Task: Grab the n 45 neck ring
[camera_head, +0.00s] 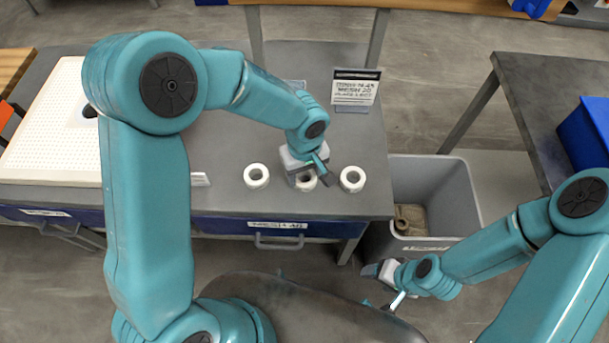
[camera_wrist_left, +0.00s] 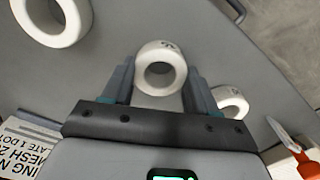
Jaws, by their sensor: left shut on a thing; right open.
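Three white neck rings stand in a row near the table's front edge in the head view: a left ring (camera_head: 256,175), a middle ring (camera_head: 305,181) and a right ring (camera_head: 352,179). My left gripper (camera_head: 312,172) is at the middle ring and partly hides it. In the left wrist view the middle ring (camera_wrist_left: 161,68) sits between both fingers, which are shut on it. A dark mark shows on its rim, too small to read surely. The other rings also show there, apart from the fingers. My right gripper (camera_head: 378,287) is open and empty, low in front of the grey bin.
A grey bin (camera_head: 467,207) with a brownish thing inside stands right of the table (camera_head: 225,211). A printed sign (camera_head: 355,88) stands at the table's back right. A white perforated plate (camera_head: 45,130) lies at the left. An orange and white object (camera_wrist_left: 296,150) shows in the wrist view.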

